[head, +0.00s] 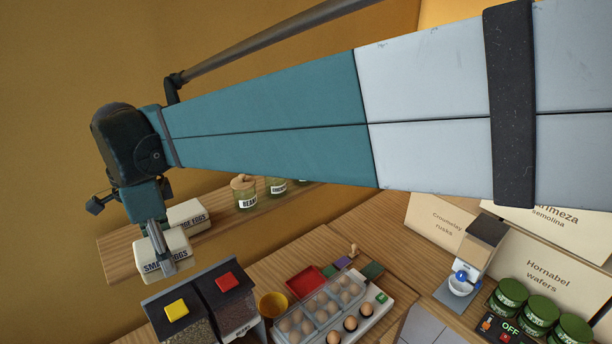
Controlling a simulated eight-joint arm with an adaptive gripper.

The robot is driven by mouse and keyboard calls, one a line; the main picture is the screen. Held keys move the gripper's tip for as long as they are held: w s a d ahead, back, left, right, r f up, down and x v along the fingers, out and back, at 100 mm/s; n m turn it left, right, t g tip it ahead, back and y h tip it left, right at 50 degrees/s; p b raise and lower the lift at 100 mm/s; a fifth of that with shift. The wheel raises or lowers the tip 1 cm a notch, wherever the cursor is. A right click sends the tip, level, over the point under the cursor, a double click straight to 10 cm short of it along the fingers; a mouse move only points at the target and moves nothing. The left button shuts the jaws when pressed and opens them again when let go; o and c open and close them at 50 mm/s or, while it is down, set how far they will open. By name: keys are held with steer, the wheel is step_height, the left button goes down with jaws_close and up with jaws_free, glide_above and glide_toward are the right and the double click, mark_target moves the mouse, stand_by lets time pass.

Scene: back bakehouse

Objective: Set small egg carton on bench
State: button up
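The small egg carton (148,258), a cream box with its label partly covered, is at the left end of the wall shelf. My gripper (163,262) points down at it, with a grey finger lying across the label side. The far finger is hidden, so I cannot tell whether the grip is closed on the carton. I also cannot tell whether the carton rests on the shelf or is just above it. The wooden bench (380,228) runs along the lower part of the view.
A second egg carton (190,214) stands behind on the shelf (118,247), with labelled jars (244,194) to its right. Dispensers (176,318), a yellow cup (272,305), a red tray (306,282), an egg tray (379,297) and green tins (541,308) crowd the bench. Some bare wood shows behind them.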

steer(key=d+f+n+b, duration=0.1)
steer(key=d+f+b, duration=0.2)
steer(key=d+f, duration=1.5)
steer(key=s+d+f+b, duration=0.2)
steer(key=f+b, duration=0.4)
steer(key=f, duration=0.5)
steer(key=s+d+f+b, duration=0.2)
steer(key=f+b, duration=0.4)
steer(key=f, duration=0.5)
steer(key=shift+s, duration=0.3)
steer(key=shift+f, duration=0.15)
steer(key=shift+f+b, duration=0.6)
steer(key=shift+f, duration=2.2)
steer(key=shift+f, duration=0.15)
steer(key=shift+f+b, duration=0.45)
steer(key=shift+f, duration=1.5)
